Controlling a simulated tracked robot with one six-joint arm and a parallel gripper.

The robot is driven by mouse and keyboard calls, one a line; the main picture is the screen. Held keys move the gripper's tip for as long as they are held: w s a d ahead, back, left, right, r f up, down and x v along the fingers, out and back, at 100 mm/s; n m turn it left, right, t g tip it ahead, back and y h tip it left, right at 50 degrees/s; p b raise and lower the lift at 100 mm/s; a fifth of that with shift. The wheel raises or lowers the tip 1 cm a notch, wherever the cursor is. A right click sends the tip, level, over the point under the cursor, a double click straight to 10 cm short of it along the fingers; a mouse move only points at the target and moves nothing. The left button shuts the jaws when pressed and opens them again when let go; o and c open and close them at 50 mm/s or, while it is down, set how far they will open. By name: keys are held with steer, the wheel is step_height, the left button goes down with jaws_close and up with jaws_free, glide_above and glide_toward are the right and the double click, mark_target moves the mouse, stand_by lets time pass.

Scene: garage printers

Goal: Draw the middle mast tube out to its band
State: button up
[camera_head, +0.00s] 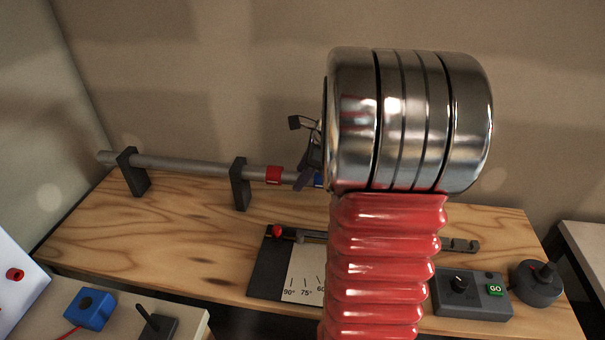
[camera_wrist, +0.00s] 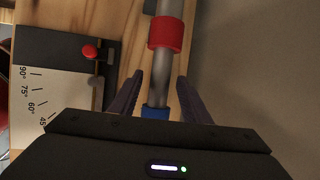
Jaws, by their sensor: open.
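The mast (camera_head: 190,164) is a grey tube lying level in two black brackets at the back left of the bench. A red band (camera_head: 273,175) sits near its right end, with bare tube beyond. The red band (camera_wrist: 166,34) also shows in the wrist view, with the bare grey tube (camera_wrist: 161,75) running down to a blue band (camera_wrist: 155,112). My gripper (camera_wrist: 160,77) is open, one finger on each side of the bare tube near the blue band, with visible gaps. In the head view my gripper (camera_head: 306,170) is partly hidden by my arm.
A dark panel with an angle scale (camera_head: 300,280) and a red-knobbed slider (camera_head: 277,231) lies in front. A grey box with a green GO button (camera_head: 495,290) and a round dark knob unit (camera_head: 537,284) stand right. The wall is close behind the mast.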

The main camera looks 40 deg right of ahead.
steer(key=shift+c, duration=0.6)
jaws_close()
